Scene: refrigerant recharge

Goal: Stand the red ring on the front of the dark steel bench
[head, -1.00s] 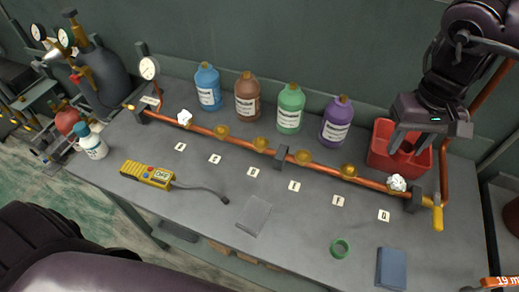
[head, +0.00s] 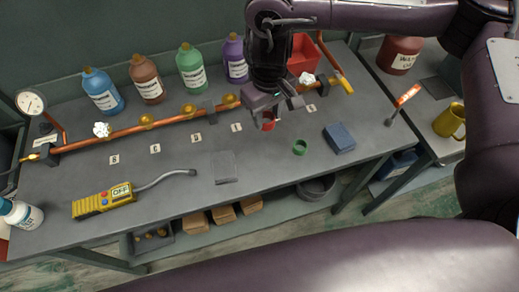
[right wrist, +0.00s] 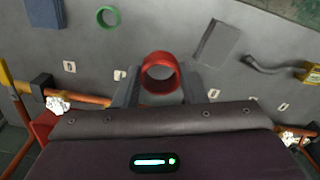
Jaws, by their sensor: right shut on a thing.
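The red ring (head: 268,123) is held between the fingers of my right gripper (head: 270,113), above the dark steel bench (head: 200,219) and in front of the copper pipe. In the right wrist view the red ring (right wrist: 160,58) shows its round opening, with the fingers of my right gripper (right wrist: 159,92) shut on its two sides. The gripper hides part of the ring in the head view. The gap between ring and bench top is hard to judge. My left gripper is not in view.
A green ring (head: 300,147) and a blue block (head: 339,137) lie near the front right. The copper pipe (head: 127,131), bottles and red bin (head: 304,52) are behind. Bare bench lies around the green ring.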

